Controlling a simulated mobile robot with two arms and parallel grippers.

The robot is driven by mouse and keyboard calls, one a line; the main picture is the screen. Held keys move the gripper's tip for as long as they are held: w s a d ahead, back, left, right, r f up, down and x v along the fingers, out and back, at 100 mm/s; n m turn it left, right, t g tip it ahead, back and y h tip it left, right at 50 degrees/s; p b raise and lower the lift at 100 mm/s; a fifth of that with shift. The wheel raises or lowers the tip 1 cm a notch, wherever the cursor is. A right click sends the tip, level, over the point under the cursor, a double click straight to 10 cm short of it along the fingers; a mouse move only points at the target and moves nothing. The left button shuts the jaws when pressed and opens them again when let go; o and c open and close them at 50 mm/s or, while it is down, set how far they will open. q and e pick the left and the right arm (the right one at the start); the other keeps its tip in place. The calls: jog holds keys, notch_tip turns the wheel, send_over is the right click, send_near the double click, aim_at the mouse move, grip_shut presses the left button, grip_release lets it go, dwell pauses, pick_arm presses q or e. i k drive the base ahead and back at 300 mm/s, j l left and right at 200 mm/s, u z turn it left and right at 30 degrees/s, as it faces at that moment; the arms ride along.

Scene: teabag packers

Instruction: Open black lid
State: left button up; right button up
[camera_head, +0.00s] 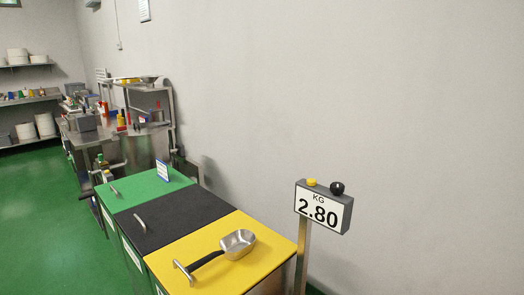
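The black lid (185,218) lies flat and closed on the middle of three bins in a row. Its metal bar handle (140,222) is at its left edge. The green lid (140,193) is closed behind it, and the yellow lid (215,271) is closed in front of it. A metal scoop (236,244) with a black grip lies on the yellow lid, close to the black lid's near edge. Neither of my grippers shows in the head view.
A scale display (323,207) reading 2.80 KG stands on a post right of the bins. A small sign (162,171) stands on the green lid. A cluttered metal workbench (112,130) is behind. Green floor (45,220) is free left of the bins; a wall is on the right.

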aim_at(152, 225)
jog(key=k+j, duration=0.1)
jog(key=j, duration=0.35)
jog(key=k+j, duration=0.1)
jog(key=j, duration=0.3)
jog(key=i+j, duration=0.1)
jog(key=j, duration=0.45)
jog(key=j+z, duration=0.1)
jog(key=j, duration=0.4)
jog(key=i+j, duration=0.15)
jog(key=j, duration=0.4)
jog(key=z, duration=0.05)
